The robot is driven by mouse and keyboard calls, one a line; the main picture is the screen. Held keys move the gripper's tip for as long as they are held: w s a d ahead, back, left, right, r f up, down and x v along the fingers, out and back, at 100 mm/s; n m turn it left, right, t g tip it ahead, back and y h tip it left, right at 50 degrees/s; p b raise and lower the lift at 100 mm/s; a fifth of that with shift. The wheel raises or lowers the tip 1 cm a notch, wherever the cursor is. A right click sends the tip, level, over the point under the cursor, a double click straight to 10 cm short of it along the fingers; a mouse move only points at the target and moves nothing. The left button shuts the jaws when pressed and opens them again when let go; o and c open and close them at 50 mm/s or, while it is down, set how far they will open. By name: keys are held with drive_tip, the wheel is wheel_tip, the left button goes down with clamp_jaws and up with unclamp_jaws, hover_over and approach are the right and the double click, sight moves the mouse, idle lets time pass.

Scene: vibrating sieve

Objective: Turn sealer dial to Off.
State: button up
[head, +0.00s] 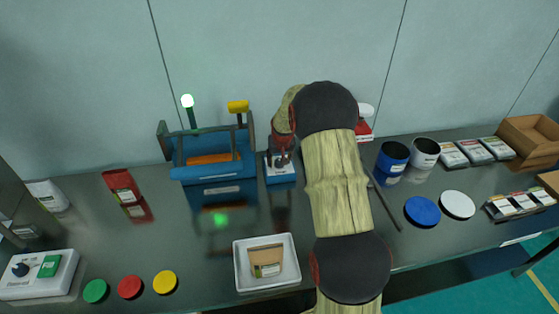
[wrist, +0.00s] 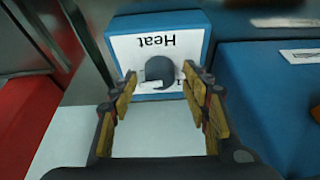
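The dial (wrist: 160,70) is a dark round knob on a white panel marked "Heat", upside down in the wrist view. The panel is on a small blue box (head: 280,177), which stands right of the blue sealer (head: 212,157) in the head view. My gripper (wrist: 159,78) is open, with a fingertip on each side of the dial and gaps between. Whether the tips reach down to the dial's height is unclear. In the head view my gripper (head: 281,150) is over the box and hides its dial. The dial's pointer and setting marks are mostly hidden.
A white tray (head: 240,282) with a brown pouch lies in front. A white control box (head: 40,283) with another dial is at far left. A red-and-white device (head: 364,130) stands behind my arm.

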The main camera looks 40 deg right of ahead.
drive_tip(key=shift+c, duration=1.2)
drive_tip(key=c, duration=0.8)
drive_tip(key=shift+c, duration=0.3)
